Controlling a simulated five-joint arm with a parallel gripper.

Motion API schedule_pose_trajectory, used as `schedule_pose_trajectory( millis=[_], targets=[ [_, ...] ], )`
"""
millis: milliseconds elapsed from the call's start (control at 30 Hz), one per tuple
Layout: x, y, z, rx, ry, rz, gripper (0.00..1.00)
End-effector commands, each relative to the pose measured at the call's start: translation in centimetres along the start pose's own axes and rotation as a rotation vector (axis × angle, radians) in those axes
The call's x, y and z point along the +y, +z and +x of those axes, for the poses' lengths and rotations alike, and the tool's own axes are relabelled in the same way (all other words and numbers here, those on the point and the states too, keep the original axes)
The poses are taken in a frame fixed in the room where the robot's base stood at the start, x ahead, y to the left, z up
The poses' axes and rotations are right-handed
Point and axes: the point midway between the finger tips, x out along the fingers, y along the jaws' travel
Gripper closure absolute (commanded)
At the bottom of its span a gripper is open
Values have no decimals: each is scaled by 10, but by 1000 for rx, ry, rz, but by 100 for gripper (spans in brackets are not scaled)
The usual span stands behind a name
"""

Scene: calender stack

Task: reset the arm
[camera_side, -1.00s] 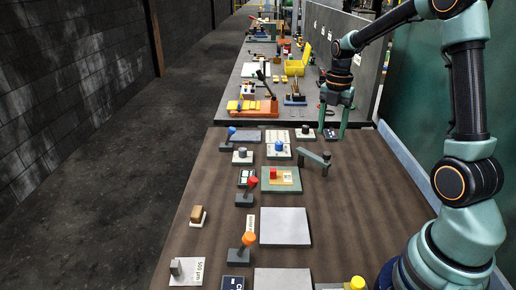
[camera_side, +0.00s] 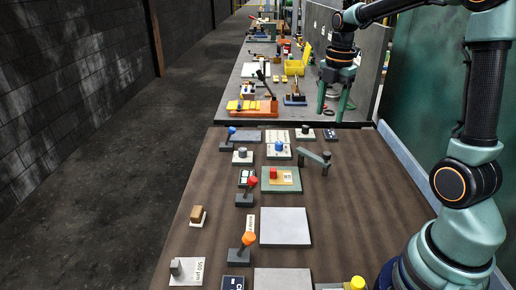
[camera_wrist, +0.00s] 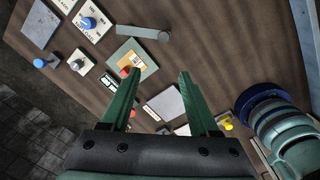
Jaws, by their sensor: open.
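My gripper (camera_side: 331,120) hangs above the far end of the brown table (camera_side: 190,240), near its far right corner, fingers pointing down. Its two green fingers are apart with nothing between them. In the wrist view, the open gripper (camera_wrist: 160,73) shows the table well below, and the fingers touch nothing there. My arm reaches from the right side of the table, high over it. A green board (camera_side: 293,185) with a red knob (camera_side: 273,173) and a yellow label sits mid-table.
Orange (camera_side: 249,238), red (camera_side: 253,182) and blue (camera_side: 231,131) levers stand along the left side. A grey-green bar (camera_side: 314,157) and a grey plate (camera_side: 285,227) lie on the table. A cluttered second table (camera_side: 230,100) stands beyond. A green wall (camera_side: 440,100) is at right.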

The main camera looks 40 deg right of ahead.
Motion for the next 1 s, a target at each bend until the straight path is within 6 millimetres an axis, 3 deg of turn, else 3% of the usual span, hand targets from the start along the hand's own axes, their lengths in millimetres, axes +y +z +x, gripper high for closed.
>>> schedule_pose_trajectory(
  millis=[300, 600, 800, 1000],
  targets=[
    [-21, -74, -34, 12, 168, 568, 39],
    [-53, -131, -43, 159, 295, 1114, 39],
    [-72, -157, -41, 288, 326, 1408, 39],
    [-79, -167, -38, 356, 327, 1546, 39]
  ],
)
